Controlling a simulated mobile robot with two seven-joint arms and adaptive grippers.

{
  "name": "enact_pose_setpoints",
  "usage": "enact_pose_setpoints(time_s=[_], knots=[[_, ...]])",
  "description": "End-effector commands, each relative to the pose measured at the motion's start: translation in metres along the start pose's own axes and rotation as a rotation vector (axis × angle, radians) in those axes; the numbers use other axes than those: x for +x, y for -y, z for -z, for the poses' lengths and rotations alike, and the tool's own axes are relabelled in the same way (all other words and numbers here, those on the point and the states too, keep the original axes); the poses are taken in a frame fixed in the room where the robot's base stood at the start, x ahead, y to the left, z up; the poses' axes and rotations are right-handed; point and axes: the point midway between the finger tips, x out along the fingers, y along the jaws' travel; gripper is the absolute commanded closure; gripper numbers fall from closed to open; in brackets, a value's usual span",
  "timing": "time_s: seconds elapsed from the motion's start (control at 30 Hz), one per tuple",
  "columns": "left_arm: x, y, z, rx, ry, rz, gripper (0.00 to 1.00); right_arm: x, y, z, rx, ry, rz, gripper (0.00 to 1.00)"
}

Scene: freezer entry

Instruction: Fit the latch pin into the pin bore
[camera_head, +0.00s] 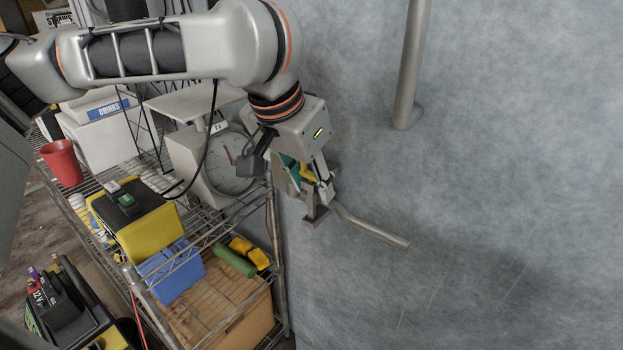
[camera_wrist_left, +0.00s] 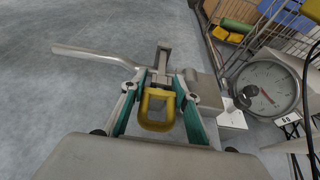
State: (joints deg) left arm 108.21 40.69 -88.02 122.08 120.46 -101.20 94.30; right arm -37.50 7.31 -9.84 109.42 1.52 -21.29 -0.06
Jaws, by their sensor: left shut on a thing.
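My left gripper (camera_head: 314,180) is shut on the yellow looped handle of the latch pin (camera_head: 307,173), close against the grey wall beside the latch. In the left wrist view, the yellow loop (camera_wrist_left: 156,126) sits between the two green-padded fingers (camera_wrist_left: 157,98). The latch is a grey metal fitting (camera_head: 316,214) with a long bent lever (camera_head: 372,230) reaching right in the head view; the lever (camera_wrist_left: 85,54) reaches left in the wrist view. The pin's shank and the pin bore are hidden, so I cannot tell whether the pin is in it. My right gripper is not in view.
A wire shelf rack (camera_head: 215,232) stands left of the latch, with a dial scale (camera_head: 228,165), a yellow-and-black box (camera_head: 150,230), a blue box (camera_head: 172,272) and a red cup (camera_head: 62,162). A vertical bar (camera_head: 410,70) is fixed on the wall. The wall is clear at right.

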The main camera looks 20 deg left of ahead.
Motion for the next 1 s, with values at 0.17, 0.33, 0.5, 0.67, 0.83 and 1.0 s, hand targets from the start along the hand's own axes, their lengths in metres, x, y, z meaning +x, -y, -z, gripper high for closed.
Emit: enact_pose_setpoints(time_s=[0.17,0.33,0.5,0.67,0.83,1.0], knots=[[0.002,0.000,-0.001,0.000,0.000,0.000,0.50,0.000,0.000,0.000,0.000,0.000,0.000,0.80],[0.002,0.000,-0.001,0.000,0.000,0.000,0.50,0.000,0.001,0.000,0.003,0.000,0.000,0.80],[0.001,0.000,-0.001,0.000,0.000,0.000,0.50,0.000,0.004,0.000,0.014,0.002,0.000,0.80],[-0.011,0.000,0.000,-0.001,-0.002,0.000,0.50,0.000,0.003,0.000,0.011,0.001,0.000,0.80],[-0.043,0.001,0.001,-0.001,-0.007,0.002,0.50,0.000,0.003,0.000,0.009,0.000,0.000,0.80],[-0.077,0.000,0.001,-0.001,-0.005,0.001,0.50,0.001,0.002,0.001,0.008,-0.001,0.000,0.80]])
